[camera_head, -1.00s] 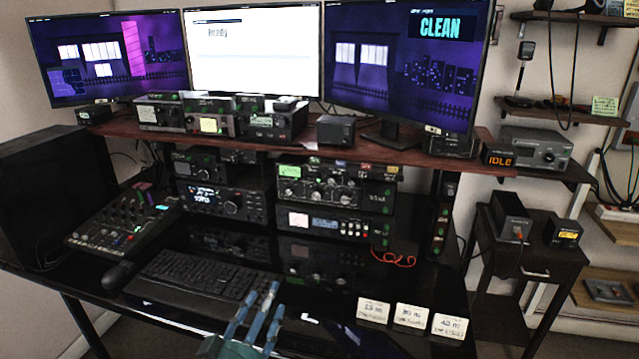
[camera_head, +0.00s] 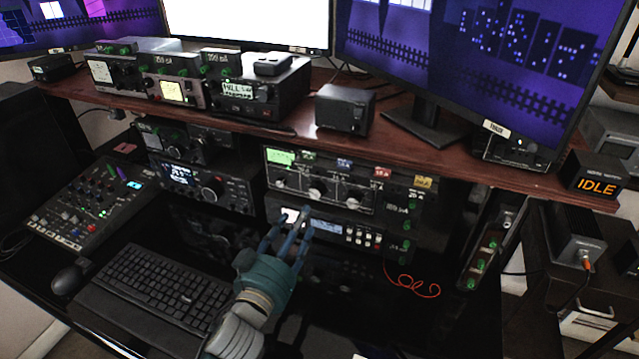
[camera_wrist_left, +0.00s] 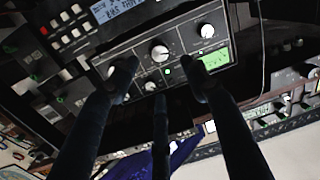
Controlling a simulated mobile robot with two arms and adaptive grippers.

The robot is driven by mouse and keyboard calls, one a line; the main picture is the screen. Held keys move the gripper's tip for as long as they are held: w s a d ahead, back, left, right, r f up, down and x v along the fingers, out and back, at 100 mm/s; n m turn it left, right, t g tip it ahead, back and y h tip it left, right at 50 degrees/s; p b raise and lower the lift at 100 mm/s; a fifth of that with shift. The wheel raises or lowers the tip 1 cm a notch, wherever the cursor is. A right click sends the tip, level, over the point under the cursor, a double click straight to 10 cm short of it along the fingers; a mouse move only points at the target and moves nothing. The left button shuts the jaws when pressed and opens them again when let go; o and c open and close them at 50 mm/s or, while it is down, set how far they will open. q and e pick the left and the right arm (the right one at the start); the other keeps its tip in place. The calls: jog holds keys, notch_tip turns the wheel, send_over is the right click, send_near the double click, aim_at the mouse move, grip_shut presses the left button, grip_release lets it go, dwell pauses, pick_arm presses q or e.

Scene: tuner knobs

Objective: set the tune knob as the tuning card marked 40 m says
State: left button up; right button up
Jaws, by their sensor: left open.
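The tuner (camera_head: 395,200) is a dark box under the shelf with a green meter and a row of light knobs; a middle knob (camera_head: 315,192) shows there. In the left wrist view its panel appears upside down, with a large knob (camera_wrist_left: 160,52), another knob (camera_wrist_left: 206,30) and the green meter (camera_wrist_left: 217,59). I cannot read which knob is marked tune. My left gripper (camera_head: 297,228) is open and empty, its fingers spread in front of the unit below the tuner. Its fingers (camera_wrist_left: 160,85) overlap the panel in the wrist view; contact is not visible. The tuning cards are not readable.
A radio with a display (camera_head: 205,187) stands left of the tuner. A keyboard (camera_head: 155,290), mouse (camera_head: 67,279) and mixer (camera_head: 85,208) fill the left of the desk. A red cable (camera_head: 415,285) lies right of the gripper. The shelf edge (camera_head: 450,160) overhangs the tuner.

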aim_at(314, 193)
pick_arm(q)
jog(key=x, duration=1)
jog(key=shift+w+p, duration=0.1)
jog(key=shift+p, duration=0.25)
